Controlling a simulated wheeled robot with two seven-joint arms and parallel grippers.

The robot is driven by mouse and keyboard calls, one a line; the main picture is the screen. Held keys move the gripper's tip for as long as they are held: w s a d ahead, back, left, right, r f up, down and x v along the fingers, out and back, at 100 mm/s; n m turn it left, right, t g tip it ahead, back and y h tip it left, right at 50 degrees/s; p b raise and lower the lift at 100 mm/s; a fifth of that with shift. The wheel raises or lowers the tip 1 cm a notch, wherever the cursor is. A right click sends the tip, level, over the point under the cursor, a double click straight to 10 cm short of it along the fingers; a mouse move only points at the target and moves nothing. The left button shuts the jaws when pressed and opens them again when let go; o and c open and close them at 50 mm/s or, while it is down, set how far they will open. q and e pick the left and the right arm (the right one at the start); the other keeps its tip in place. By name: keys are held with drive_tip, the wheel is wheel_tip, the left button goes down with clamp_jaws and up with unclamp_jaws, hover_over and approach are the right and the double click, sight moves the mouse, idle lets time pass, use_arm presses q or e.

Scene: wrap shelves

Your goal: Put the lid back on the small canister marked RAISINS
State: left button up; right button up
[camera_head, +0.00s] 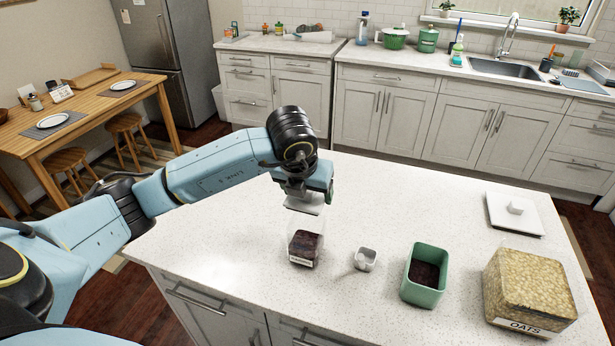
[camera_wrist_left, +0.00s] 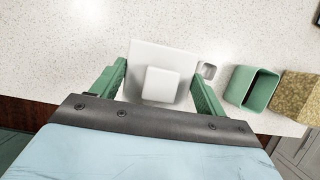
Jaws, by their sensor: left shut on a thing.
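A small clear canister (camera_head: 305,245), partly filled with dark contents, stands upright on the white counter. Its front label is too small to read clearly. My left gripper (camera_head: 306,194) is directly above it, pointing down. It is shut on a white square lid (camera_head: 304,208), which is at or just above the canister's top; I cannot tell whether they touch. In the left wrist view the lid (camera_wrist_left: 137,90) with its raised square knob (camera_wrist_left: 162,84) is between the green fingers, and hides the canister. My right gripper is not in view.
A small white scoop-like cup (camera_head: 366,259), an open green container (camera_head: 424,295) with dark contents, and a large canister marked OATS (camera_head: 528,288) stand to the right. Another white square lid (camera_head: 515,222) lies farther back. The counter (camera_head: 400,205) behind the canister is clear.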

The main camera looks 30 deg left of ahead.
use_arm(q)
drive_tip(key=shift+s+r, duration=0.25)
drive_tip(key=shift+s, duration=0.1)
drive_tip(key=shift+f, duration=0.1)
drive_tip(key=shift+w+d+f, duration=0.1)
drive_tip(key=shift+f, duration=0.4)
drive_tip(key=shift+f+b, duration=0.3)
drive_tip(key=shift+b, duration=0.1)
wheel_tip(320, 180, down, 2)
drive_tip(key=shift+f+b, duration=0.15)
drive_tip(key=shift+b, duration=0.5)
drive_tip(key=shift+f+b, duration=0.9)
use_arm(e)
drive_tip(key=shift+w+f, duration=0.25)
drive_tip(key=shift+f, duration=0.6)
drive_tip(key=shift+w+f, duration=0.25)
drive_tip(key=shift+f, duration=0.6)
use_arm(q)
drive_tip(key=shift+f+b, duration=0.1)
drive_tip(key=shift+b, duration=0.3)
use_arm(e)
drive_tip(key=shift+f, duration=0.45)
use_arm(q)
drive_tip(key=shift+f+b, duration=0.65)
drive_tip(key=shift+b, duration=0.25)
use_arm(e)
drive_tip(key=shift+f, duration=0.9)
